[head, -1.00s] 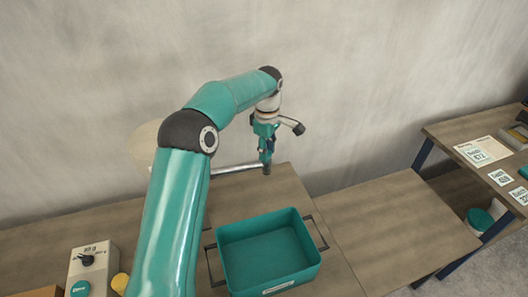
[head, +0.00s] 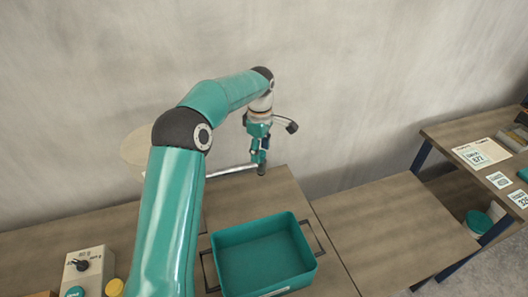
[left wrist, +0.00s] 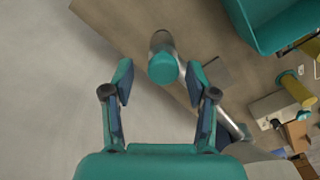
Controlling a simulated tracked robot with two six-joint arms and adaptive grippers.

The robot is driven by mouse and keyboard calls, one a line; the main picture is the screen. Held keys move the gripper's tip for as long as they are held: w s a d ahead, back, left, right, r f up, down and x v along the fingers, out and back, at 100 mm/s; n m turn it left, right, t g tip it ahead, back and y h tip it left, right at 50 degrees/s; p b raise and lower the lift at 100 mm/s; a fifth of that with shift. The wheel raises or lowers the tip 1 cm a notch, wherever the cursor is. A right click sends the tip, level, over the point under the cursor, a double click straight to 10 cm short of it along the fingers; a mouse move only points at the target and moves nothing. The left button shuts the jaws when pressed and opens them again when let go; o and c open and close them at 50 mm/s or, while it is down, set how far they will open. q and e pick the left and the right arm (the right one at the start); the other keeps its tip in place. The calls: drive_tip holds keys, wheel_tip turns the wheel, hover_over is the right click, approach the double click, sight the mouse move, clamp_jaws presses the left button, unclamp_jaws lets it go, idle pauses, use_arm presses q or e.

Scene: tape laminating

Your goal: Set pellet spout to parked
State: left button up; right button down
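The pellet spout (head: 232,170) is a grey metal tube. It runs from a pale round hopper (head: 137,148), partly hidden behind my left arm, to a dark tip above the table's back edge. My left gripper (head: 259,158) points down at that tip. In the left wrist view my left gripper (left wrist: 160,78) is open, and the spout's round teal end (left wrist: 163,68) shows between its fingertips with a gap on each side. I cannot tell whether the end is at fingertip depth or below. My right gripper is in neither view.
A teal bin (head: 265,258) with dark handles stands on the table in front of the spout. A beige control box (head: 88,268) with a black knob is at front left. The table to the right (head: 390,230) is bare. A wall (head: 350,90) rises behind.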

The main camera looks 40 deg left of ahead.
use_arm(q)
drive_tip(key=shift+s+r, duration=0.1)
drive_tip(key=shift+r, duration=0.05)
wheel_tip(320, 180, up, 12)
idle(0.6)
drive_tip(key=shift+f, duration=0.2)
